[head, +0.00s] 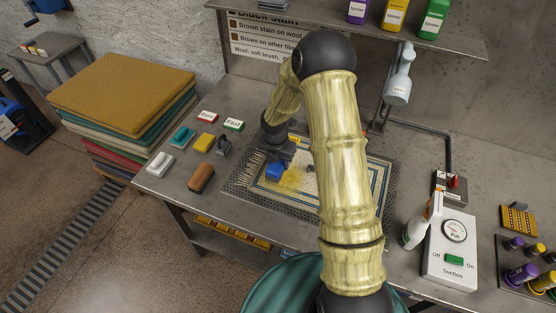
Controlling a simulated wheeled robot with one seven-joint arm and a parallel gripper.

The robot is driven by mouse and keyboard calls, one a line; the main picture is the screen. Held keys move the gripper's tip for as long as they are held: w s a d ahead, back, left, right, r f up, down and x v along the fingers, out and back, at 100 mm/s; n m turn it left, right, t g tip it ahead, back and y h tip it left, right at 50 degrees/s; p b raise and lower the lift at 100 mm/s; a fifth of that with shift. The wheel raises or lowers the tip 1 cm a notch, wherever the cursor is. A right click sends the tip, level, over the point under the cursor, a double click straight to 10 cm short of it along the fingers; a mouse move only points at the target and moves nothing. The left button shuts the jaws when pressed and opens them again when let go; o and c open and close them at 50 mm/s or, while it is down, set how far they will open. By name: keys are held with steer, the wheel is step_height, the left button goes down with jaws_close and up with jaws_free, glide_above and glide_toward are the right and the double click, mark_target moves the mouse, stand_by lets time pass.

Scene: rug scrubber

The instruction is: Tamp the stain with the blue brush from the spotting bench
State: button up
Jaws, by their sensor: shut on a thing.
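My gripper (276,158) points down over the left part of the rug and is shut on the blue brush (275,172). The brush is low over the rug; I cannot tell whether its bristles touch. The rug (361,200) is pale with blue and yellow borders and lies on a perforated metal panel (243,182) in the bench. A yellowish patch (294,176) shows just right of the brush; I cannot tell surely that it is the stain. My arm hides the middle of the rug.
Several brushes, including a brown one (201,178) and a teal one (182,136), lie left on the bench. Red (207,116) and green (233,124) labelled cards lie behind them. A suction box (451,256) and spray bottle (416,231) stand right. A shelf (463,43) overhangs behind.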

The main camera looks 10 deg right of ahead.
steer(key=shift+f+b, duration=1.55)
steer(key=shift+f, duration=0.55)
steer(key=shift+f+b, duration=0.35)
steer(key=shift+f, duration=0.2)
steer(key=shift+f, duration=0.1)
stand_by(0.7)
steer(key=shift+r+p, duration=0.7)
steer(key=shift+p, duration=0.2)
steer(key=shift+f+b, duration=0.4)
steer(key=shift+f, duration=0.2)
steer(key=shift+s+f, duration=0.1)
steer(key=shift+f, duration=0.05)
stand_by(1.4)
